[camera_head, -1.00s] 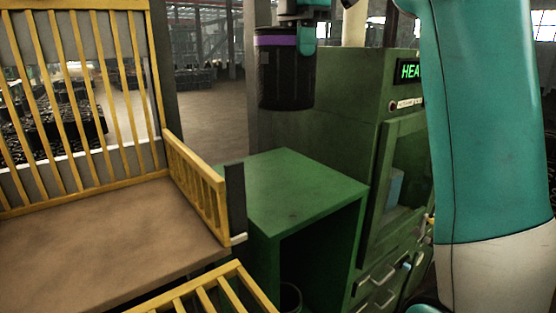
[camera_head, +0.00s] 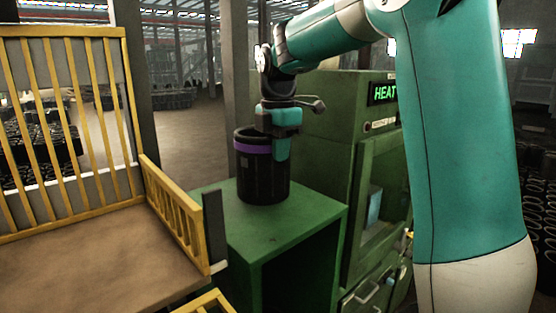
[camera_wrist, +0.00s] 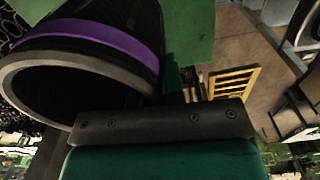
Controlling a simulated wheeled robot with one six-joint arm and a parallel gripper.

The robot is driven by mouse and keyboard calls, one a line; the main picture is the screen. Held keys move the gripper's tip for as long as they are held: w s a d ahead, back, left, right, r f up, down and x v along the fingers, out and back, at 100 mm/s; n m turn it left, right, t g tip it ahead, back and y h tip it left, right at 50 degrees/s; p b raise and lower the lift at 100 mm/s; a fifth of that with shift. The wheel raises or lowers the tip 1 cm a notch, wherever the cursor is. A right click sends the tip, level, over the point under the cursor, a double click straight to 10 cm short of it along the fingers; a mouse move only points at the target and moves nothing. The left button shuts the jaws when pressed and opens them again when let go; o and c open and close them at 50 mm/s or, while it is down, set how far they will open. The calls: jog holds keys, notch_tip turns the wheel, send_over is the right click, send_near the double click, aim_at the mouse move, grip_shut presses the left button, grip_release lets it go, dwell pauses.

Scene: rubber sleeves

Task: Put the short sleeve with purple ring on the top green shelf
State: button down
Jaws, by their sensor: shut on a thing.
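The short black sleeve with a purple ring (camera_head: 263,178) is upright at the top green shelf (camera_head: 305,208), toward its back. Its bottom looks to be at the shelf surface, but I cannot tell for sure whether it touches. My gripper (camera_head: 281,146) is shut on the sleeve's upper right wall. In the wrist view the sleeve's open rim and purple ring (camera_wrist: 100,36) fill the upper left, beside the teal finger.
A green machine with a lit "HEAT" sign (camera_head: 384,92) stands right behind the shelf. A yellow-railed brown table (camera_head: 90,255) is at the left, with a dark post (camera_head: 214,228) between it and the shelf. The shelf's front is bare.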

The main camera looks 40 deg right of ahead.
aim_at(262, 180)
jog(key=shift+f, duration=1.3)
jog(key=shift+f, duration=0.2)
jog(key=c, duration=1.2)
grip_release()
jog(key=shift+c, duration=0.2)
jog(key=shift+r, duration=0.1)
